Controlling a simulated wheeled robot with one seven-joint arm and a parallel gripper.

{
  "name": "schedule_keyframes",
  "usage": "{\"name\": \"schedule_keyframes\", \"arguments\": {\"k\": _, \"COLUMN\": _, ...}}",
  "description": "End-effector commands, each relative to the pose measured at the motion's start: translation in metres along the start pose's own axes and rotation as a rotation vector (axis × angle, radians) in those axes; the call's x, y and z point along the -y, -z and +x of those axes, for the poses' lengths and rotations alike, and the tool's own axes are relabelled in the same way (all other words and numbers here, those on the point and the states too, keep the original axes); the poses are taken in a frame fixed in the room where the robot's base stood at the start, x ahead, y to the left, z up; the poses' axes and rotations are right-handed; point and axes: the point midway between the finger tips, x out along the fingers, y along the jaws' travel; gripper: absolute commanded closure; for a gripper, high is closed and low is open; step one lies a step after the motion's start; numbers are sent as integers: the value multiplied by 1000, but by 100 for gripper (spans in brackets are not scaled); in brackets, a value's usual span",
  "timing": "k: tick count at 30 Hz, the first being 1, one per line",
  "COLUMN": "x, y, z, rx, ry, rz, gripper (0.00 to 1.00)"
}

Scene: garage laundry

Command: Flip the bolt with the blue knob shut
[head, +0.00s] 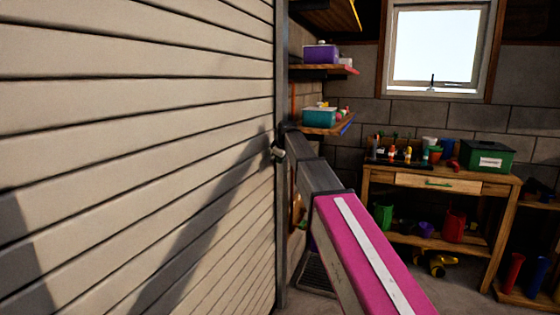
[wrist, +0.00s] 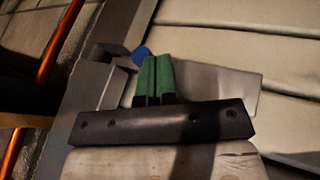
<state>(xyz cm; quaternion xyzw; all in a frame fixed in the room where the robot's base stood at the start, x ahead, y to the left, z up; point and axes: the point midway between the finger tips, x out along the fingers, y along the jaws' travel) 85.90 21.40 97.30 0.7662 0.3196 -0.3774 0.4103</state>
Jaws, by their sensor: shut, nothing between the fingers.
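The blue knob (wrist: 140,56) shows in the wrist view just beyond and left of my fingertips, partly hidden by them. Grey metal parts of the bolt (wrist: 95,86) sit left of the fingers, by the edge of the slatted door (wrist: 230,48). A flat grey plate (wrist: 222,90) lies on the slats to the right. My gripper (wrist: 158,60) has green fingers pressed together with nothing between them. The fingertips are at the knob; I cannot tell whether they touch it. In the head view the slatted door (head: 140,150) fills the left, and my arm reaches to its right edge; the knob does not show there.
A workbench (head: 440,180) with tools and a green box (head: 487,157) stands at the back right under a window (head: 433,45). Shelves hold a purple box (head: 320,54) and a teal box (head: 319,117) beyond the door edge. An orange upright bar (wrist: 60,45) runs at the left.

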Motion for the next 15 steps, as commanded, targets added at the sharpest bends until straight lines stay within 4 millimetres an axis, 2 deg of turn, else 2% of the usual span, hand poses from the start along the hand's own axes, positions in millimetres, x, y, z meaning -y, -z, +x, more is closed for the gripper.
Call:
{"name": "schedule_keyframes", "arguments": {"k": 5, "x": 23, "y": 3, "z": -18, "rx": 0, "ry": 2, "rz": 1, "gripper": 100}}
{"name": "schedule_keyframes", "arguments": {"k": 15, "x": 22, "y": 4, "z": -85, "rx": 0, "ry": 2, "rz": 3, "gripper": 100}}
